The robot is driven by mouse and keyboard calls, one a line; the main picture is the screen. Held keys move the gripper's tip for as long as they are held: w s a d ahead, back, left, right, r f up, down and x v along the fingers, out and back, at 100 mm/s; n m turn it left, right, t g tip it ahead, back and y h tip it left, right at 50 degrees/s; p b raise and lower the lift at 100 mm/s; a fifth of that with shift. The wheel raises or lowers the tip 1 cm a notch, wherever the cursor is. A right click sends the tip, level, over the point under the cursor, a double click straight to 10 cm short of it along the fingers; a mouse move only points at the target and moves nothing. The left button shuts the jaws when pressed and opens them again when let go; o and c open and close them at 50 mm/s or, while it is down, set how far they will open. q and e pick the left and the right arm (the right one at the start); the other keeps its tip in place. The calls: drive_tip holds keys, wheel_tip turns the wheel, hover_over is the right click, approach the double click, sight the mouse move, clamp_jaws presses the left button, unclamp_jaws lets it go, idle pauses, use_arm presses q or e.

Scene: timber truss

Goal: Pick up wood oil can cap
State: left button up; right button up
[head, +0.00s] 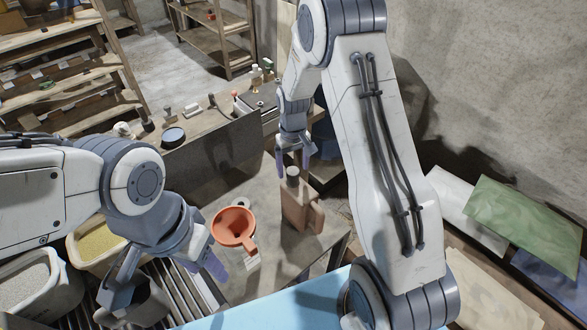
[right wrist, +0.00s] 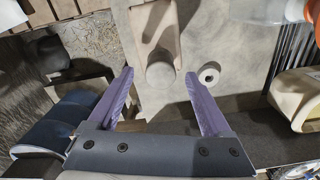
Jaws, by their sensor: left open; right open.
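The tan wood oil can (head: 300,208) stands on the grey work surface, with a handle on its right side. A grey round cap (head: 292,176) sits on top of its neck. My right gripper (head: 295,160) is open just above the cap, pointing down. In the right wrist view the cap (right wrist: 160,72) lies roughly between and ahead of the two purple fingers (right wrist: 160,90), with nothing held. My left gripper (head: 165,280) is open at lower left, with one finger near the orange funnel, well apart from the can.
The orange funnel (head: 234,226) is left of the can, and a small pale ring (right wrist: 209,73) lies beside the can. Bins of pale grains (head: 98,243) stand at left. A bench with jars and tools (head: 172,136) is behind. Green and white sacks (head: 520,215) are at right.

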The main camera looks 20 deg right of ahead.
drive_tip(key=shift+f, duration=0.55)
clamp_jaws()
drive_tip(key=shift+r, duration=0.1)
